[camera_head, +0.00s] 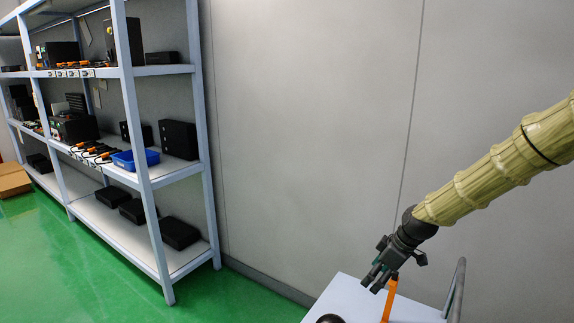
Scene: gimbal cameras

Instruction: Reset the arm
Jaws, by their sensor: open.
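My arm, in a yellow-green sleeve, reaches in from the right side of the head view. My gripper (374,281) is at its lower end, dark grey, with its fingers pointing down and to the left. The fingers are apart and I see nothing held between them. The gripper is in front of the wall and above a pale cart top (345,290). An orange upright piece (390,298) shows just below and to the right of the fingers; I cannot tell whether they touch.
A grey metal shelf rack (150,198) with black boxes, orange-handled items and a blue bin (135,159) stands at the left. A grey handle (457,290) rises from the cart's right side. A black round object (330,319) is at the bottom edge. Green floor (100,270) is clear before the rack.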

